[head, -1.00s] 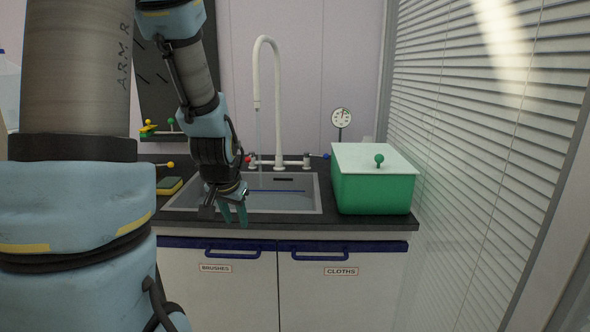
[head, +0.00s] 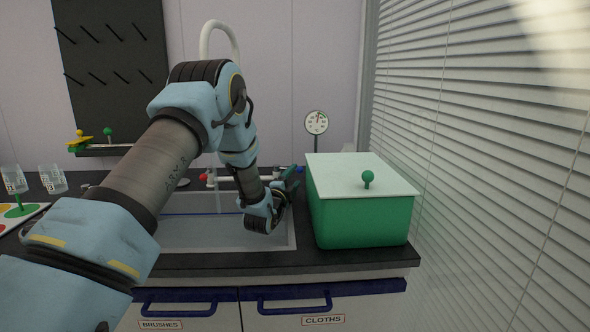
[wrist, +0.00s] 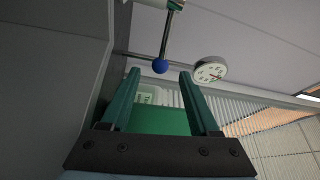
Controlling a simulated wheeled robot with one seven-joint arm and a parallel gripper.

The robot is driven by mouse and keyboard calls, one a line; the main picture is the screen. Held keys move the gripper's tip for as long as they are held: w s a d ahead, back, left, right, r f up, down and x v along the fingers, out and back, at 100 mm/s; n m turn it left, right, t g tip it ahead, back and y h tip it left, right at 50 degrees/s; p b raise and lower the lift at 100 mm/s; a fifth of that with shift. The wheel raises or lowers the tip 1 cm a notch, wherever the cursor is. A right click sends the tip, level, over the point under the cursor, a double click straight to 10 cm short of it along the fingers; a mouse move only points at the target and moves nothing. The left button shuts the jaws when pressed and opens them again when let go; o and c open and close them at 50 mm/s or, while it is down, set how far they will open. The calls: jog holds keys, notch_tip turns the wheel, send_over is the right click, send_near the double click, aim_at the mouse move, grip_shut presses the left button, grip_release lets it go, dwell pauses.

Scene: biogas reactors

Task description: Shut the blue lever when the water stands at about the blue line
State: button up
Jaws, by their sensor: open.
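The blue lever's ball knob (wrist: 160,66) is on a metal rod in the wrist view, in line with the gap between my fingertips. A small part of the blue knob (head: 300,169) shows at the tap's right end in the head view. My gripper (head: 291,179) is open beside it; its green fingers (wrist: 160,78) hold nothing. Whether they touch the knob I cannot tell. The sink (head: 292,240) shows a blue line (head: 185,213) on its back wall. The grey-blue surface in the basin appears below the line; my arm hides part of it.
A green box (head: 362,220) with a white lid stands close right of my gripper. A red knob (head: 203,177) is at the tap's left end. A blind covers the right side.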

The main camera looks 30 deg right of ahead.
aim_at(298, 172)
jog(key=p+x, duration=0.1)
jog(key=x, duration=0.4)
jog(key=shift+w+d, duration=0.25)
grip_shut()
dwell(0.4)
dwell(0.9)
